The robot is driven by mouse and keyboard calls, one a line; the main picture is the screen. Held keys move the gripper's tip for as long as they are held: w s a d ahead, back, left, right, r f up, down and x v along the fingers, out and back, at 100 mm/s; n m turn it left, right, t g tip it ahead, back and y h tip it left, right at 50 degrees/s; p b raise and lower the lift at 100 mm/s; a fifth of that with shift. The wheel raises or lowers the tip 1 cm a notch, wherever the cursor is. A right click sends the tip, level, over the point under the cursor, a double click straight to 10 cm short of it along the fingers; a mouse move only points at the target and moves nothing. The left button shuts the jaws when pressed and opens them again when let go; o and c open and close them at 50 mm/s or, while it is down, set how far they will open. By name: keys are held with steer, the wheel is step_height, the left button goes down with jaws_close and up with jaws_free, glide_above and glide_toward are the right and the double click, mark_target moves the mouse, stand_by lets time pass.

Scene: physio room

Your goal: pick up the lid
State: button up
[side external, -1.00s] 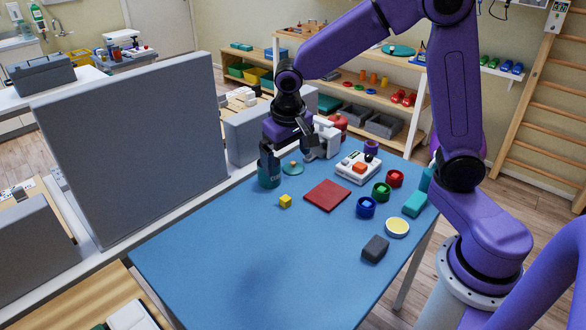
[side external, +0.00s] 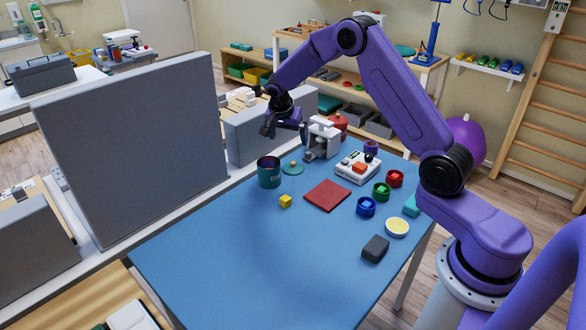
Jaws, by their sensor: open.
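The lid (side external: 292,168) is a flat teal disc with a small tan knob. It lies on the blue table beside an open teal canister (side external: 269,173) with writing on its side. My gripper (side external: 268,130) is open, above and behind the canister and up to the left of the lid. It touches neither. The fingers are small and dark in this view, and nothing shows between them.
A white device (side external: 322,138) stands close to the right of the lid. A yellow cube (side external: 285,201) and a red mat (side external: 327,195) lie in front. A control box (side external: 358,167) and several coloured pieces are farther right. The table's near left is clear.

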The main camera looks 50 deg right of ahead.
glide_above(293, 164)
steer(key=a, duration=0.1)
steer(key=f, duration=0.9)
steer(key=shift+s+a, duration=0.2)
steer(key=shift+s, duration=0.15)
steer(key=shift+a+x, duration=0.1)
steer(key=shift+x, duration=1.15)
steer(key=shift+a+x, duration=0.15)
steer(key=shift+x, duration=1.1)
steer(key=shift+w+f, duration=0.1)
steer(key=c, duration=1.3)
steer(key=shift+f, duration=0.1)
steer(key=shift+c, duration=0.2)
